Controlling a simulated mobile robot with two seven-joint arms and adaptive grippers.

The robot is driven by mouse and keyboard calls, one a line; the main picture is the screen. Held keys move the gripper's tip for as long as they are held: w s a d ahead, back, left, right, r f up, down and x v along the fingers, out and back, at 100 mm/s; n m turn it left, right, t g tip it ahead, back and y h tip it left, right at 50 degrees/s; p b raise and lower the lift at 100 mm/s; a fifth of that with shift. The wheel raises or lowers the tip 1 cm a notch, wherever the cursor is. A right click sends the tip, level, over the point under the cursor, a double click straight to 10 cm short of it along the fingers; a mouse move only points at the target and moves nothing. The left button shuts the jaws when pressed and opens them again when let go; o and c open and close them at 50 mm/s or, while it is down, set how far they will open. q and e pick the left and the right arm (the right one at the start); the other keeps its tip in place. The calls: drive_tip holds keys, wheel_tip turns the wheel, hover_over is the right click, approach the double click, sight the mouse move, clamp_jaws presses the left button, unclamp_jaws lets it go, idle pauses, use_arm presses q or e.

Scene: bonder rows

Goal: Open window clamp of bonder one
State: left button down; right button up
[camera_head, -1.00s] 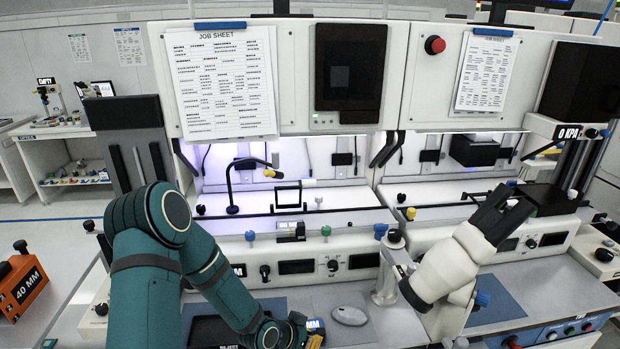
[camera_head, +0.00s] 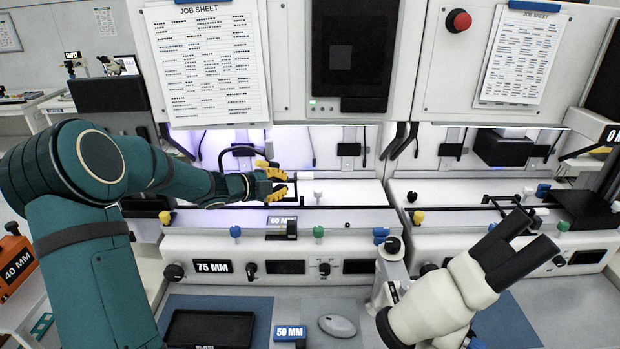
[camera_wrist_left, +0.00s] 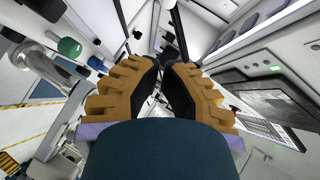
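The left bonder's bright work bay has a small black square frame (camera_head: 296,190) on its rail, which looks like the window clamp. In the head view my left gripper (camera_head: 276,181) is at this frame, its yellow-padded fingers apart and partly covering it. Whether they touch it, and the clamp's state, I cannot tell. In the left wrist view my left gripper (camera_wrist_left: 161,75) shows two padded fingers with a narrow gap and nothing clearly held. My right gripper is not in view.
A white microscope (camera_head: 445,300) with black eyepieces stands at front right. Blue (camera_head: 235,231) and green (camera_head: 318,231) knobs line the ledge below the bay. A black tray (camera_head: 208,329), a 50 MM block (camera_head: 290,333) and a grey mouse (camera_head: 338,325) lie on the bench.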

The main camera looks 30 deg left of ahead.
use_arm(q)
drive_tip(key=w+f+p, duration=0.1)
drive_tip(key=w+f, duration=0.3)
drive_tip(key=w, duration=0.7)
drive_tip(key=shift+d+f, duration=0.3)
drive_tip(key=shift+f, duration=0.05)
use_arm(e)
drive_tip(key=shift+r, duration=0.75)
use_arm(q)
drive_tip(key=shift+r, duration=0.1)
